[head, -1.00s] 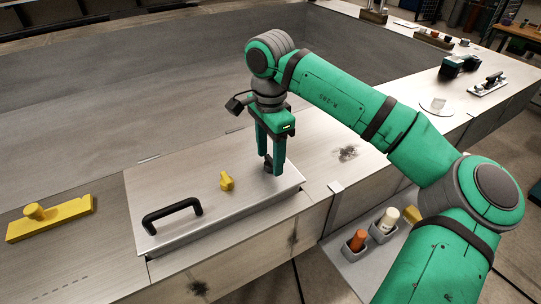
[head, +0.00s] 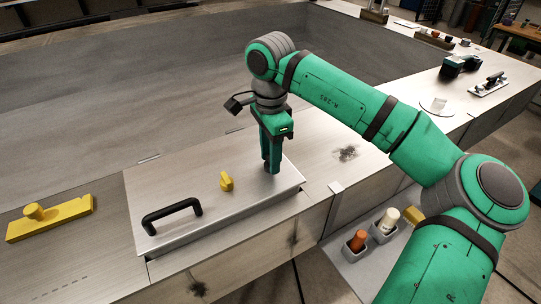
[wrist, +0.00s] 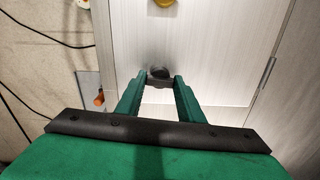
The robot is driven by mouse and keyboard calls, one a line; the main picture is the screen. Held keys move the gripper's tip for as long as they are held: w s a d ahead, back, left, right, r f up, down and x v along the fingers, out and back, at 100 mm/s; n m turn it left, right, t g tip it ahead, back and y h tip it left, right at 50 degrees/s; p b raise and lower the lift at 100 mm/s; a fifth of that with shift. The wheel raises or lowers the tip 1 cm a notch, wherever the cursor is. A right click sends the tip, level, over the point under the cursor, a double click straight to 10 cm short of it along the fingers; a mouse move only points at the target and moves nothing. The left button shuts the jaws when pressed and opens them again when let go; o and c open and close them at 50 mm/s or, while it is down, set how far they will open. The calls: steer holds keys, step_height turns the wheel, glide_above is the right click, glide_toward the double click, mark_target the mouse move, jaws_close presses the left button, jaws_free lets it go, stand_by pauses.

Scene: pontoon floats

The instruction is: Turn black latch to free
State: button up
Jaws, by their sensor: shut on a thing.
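The black latch (wrist: 160,73) sits on a flat silver metal lid (head: 200,192). My gripper (head: 271,168) points straight down at the right part of the lid, and its fingers are closed around the latch. In the wrist view the latch lies between the two green fingertips (wrist: 160,80). In the head view the fingers line up one behind the other and hide most of the latch. A yellow latch (head: 227,181) stands on the lid to the left of my gripper, and it also shows at the top of the wrist view (wrist: 163,3).
A black handle (head: 172,214) arches over the lid's front left. A yellow float tool (head: 50,218) lies on the bench to the left. Orange (head: 357,240) and white (head: 388,217) items stand in small grey holders below, right of the lid.

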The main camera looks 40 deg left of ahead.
steer(key=m, duration=0.3)
steer(key=shift+w+d, duration=0.2)
steer(key=shift+w, duration=0.05)
steer(key=m, duration=0.4)
steer(key=shift+s+a, duration=0.2)
steer(key=shift+s, duration=0.05)
steer(key=shift+m, duration=0.9)
steer(key=m, duration=0.4)
steer(key=shift+r, duration=0.1)
steer(key=shift+m, duration=2.2)
steer(key=o, duration=1.1)
steer(key=shift+c, duration=0.2)
